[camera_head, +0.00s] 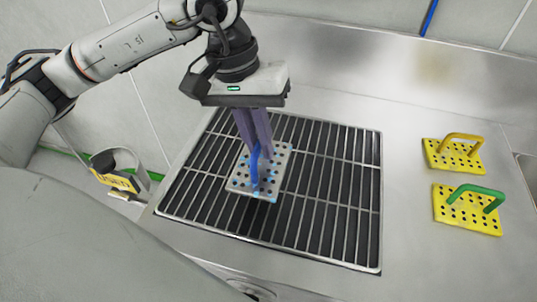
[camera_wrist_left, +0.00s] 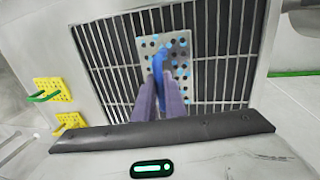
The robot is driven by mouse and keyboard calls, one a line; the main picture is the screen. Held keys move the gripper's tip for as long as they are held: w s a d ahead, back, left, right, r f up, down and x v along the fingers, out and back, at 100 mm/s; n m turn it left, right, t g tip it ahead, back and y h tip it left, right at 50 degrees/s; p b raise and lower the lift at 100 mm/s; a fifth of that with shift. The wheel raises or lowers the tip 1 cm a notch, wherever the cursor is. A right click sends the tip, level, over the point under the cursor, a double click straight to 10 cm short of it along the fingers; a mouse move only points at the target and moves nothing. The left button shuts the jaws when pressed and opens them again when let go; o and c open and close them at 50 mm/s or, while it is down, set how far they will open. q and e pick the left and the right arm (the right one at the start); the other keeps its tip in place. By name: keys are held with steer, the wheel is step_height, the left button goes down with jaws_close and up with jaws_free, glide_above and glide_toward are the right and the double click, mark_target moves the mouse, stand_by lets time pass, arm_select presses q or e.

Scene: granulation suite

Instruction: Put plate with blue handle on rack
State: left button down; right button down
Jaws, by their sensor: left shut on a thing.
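A grey perforated plate (camera_head: 238,184) with a blue handle (camera_head: 254,165) is over the left-middle part of the dark wire rack (camera_head: 330,200). It has light-blue marks on its surface. My left gripper (camera_head: 259,157) comes down from above, its purple fingers shut on the blue handle. In the left wrist view the plate (camera_wrist_left: 183,45) lies against the rack bars, with the blue handle (camera_wrist_left: 159,68) between the fingertips (camera_wrist_left: 160,90). The plate looks flat, at or just above the bars; I cannot tell if it touches them. My right gripper is out of view.
A yellow plate with a yellow handle (camera_head: 453,155) and a yellow plate with a green handle (camera_head: 467,213) stand on the steel counter (camera_head: 405,240) right of the rack. The right half of the rack is clear. A steel back wall (camera_head: 390,75) rises behind.

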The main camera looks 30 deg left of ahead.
mark_target(261, 165)
arm_select(q)
step_height(261, 165, down, 4)
steer(key=shift+f+p, duration=0.25)
steer(key=shift+p, duration=0.05)
steer(key=shift+f, duration=0.4)
steer(key=shift+w, duration=0.1)
steer(key=shift+f, duration=0.15)
steer(key=c, duration=1.8)
jaws_free()
